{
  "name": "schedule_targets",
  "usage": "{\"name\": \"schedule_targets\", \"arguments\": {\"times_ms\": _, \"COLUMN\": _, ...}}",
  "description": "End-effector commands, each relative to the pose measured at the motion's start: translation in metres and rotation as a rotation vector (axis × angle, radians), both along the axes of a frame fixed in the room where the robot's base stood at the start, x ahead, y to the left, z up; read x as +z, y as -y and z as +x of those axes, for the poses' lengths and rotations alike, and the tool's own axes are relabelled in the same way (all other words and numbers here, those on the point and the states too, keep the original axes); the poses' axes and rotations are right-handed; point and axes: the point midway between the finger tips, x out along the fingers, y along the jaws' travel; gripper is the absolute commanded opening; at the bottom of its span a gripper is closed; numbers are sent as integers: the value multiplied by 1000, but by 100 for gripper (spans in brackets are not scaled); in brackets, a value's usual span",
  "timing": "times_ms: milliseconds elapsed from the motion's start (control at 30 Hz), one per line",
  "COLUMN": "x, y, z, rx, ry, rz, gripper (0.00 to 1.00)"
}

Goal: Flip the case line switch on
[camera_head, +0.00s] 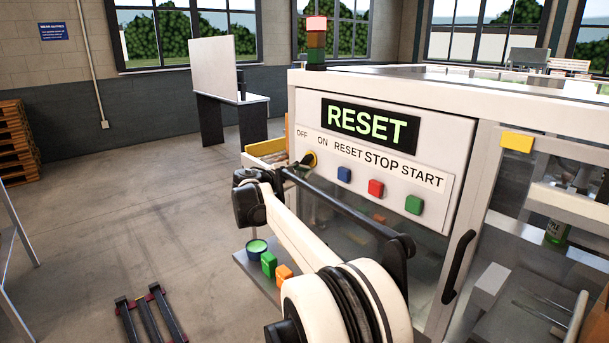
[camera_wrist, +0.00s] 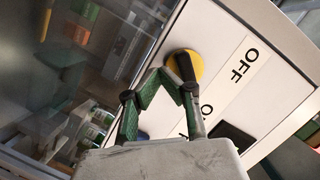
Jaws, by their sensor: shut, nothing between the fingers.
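The case line switch is a black handle on a yellow round base (camera_head: 314,158), at the left of the white panel between the OFF and ON labels. In the wrist view, the yellow base (camera_wrist: 195,64) and its black handle lie just right of my fingertips, with the OFF label beyond. My gripper (camera_wrist: 158,76) is shut and empty, its green-padded fingers meeting beside the switch. I cannot tell whether they touch the handle. In the head view, my gripper (camera_head: 297,169) reaches the switch from the left and partly hides it. The handle's exact setting is unclear.
A lit display (camera_head: 366,126) reads RESET. Blue (camera_head: 344,174), red (camera_head: 376,188) and green (camera_head: 413,204) buttons sit right of the switch. A black door handle (camera_head: 459,265) stands out at the right. Open floor lies left.

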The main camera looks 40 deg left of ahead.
Motion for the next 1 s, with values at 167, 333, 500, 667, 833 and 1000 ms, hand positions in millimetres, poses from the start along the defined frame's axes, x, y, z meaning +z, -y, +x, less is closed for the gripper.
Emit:
{"name": "schedule_targets", "arguments": {"times_ms": 167, "x": -2, "y": 2, "z": 0, "rx": -1, "ry": 1, "rz": 0, "gripper": 0}}
{"name": "schedule_targets", "arguments": {"times_ms": 333, "x": -15, "y": 13, "z": 1, "rx": -4, "ry": 0, "rz": -1, "gripper": 0}}
{"name": "schedule_targets", "arguments": {"times_ms": 500, "x": -31, "y": 25, "z": -8, "rx": -4, "ry": 0, "rz": -1, "gripper": 0}}
{"name": "schedule_targets", "arguments": {"times_ms": 667, "x": -33, "y": 25, "z": -43, "rx": -4, "ry": 0, "rz": -1, "gripper": 0}}
{"name": "schedule_targets", "arguments": {"times_ms": 833, "x": -38, "y": 25, "z": -73, "rx": -5, "ry": 0, "rz": 0, "gripper": 0}}
{"name": "schedule_targets", "arguments": {"times_ms": 1000, "x": -41, "y": 25, "z": -91, "rx": -5, "ry": 0, "rz": 0, "gripper": 0}}
